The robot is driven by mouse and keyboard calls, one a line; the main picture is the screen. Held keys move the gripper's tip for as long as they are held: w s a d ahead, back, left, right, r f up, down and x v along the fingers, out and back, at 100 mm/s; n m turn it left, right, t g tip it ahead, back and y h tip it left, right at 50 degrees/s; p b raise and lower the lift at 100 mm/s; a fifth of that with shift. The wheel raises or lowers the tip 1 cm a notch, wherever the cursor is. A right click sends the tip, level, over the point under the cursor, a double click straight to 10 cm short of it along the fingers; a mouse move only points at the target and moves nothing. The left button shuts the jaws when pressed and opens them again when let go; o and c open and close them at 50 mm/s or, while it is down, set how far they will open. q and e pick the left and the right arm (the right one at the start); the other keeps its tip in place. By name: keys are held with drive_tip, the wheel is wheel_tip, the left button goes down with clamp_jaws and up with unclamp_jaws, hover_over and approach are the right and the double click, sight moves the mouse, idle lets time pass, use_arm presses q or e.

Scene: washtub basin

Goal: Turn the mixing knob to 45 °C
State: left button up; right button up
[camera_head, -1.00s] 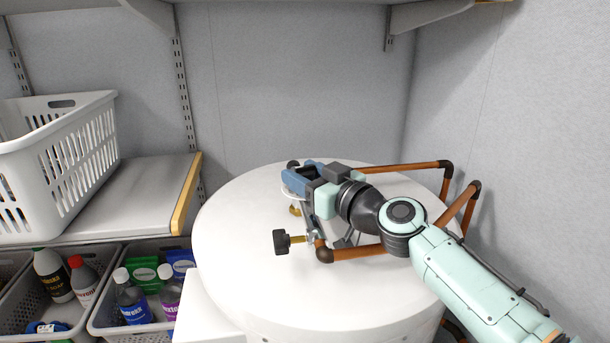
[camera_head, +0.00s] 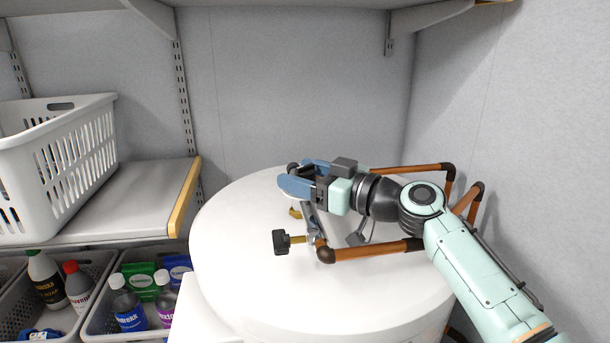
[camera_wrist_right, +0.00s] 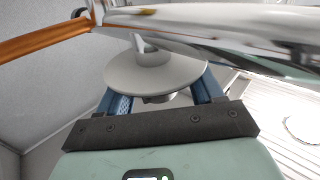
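My right gripper (camera_head: 292,173) is over the faucet on the white basin top, with its blue fingers apart. In the right wrist view the two fingers (camera_wrist_right: 160,96) reach to either side beneath a pale grey round disc (camera_wrist_right: 155,74), which hides their tips. The disc is on the underside of a shiny chrome faucet part (camera_wrist_right: 220,28). I cannot tell whether the fingers touch anything. A black knob (camera_head: 280,242) on a brass stem sticks out at the front left of the faucet. No temperature marks are readable. My left gripper is not in view.
Copper pipes (camera_head: 375,250) run beside the faucet to the right. The white round basin top (camera_head: 235,225) is clear at left. A white basket (camera_head: 60,160) stands on a shelf at left, above bins of bottles (camera_head: 130,300). Walls close the back and right.

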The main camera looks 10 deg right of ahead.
drive_tip(key=shift+s+d+f+b, duration=0.1)
drive_tip(key=shift+s+d+b, duration=0.2)
drive_tip(key=shift+d, duration=0.15)
use_arm(q)
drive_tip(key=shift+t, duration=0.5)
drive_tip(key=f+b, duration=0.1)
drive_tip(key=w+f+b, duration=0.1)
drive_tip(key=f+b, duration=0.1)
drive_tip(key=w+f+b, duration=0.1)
drive_tip(key=b, duration=0.1)
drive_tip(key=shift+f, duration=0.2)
use_arm(e)
drive_tip(key=v, duration=1.2)
drive_tip(key=shift+s, duration=0.2)
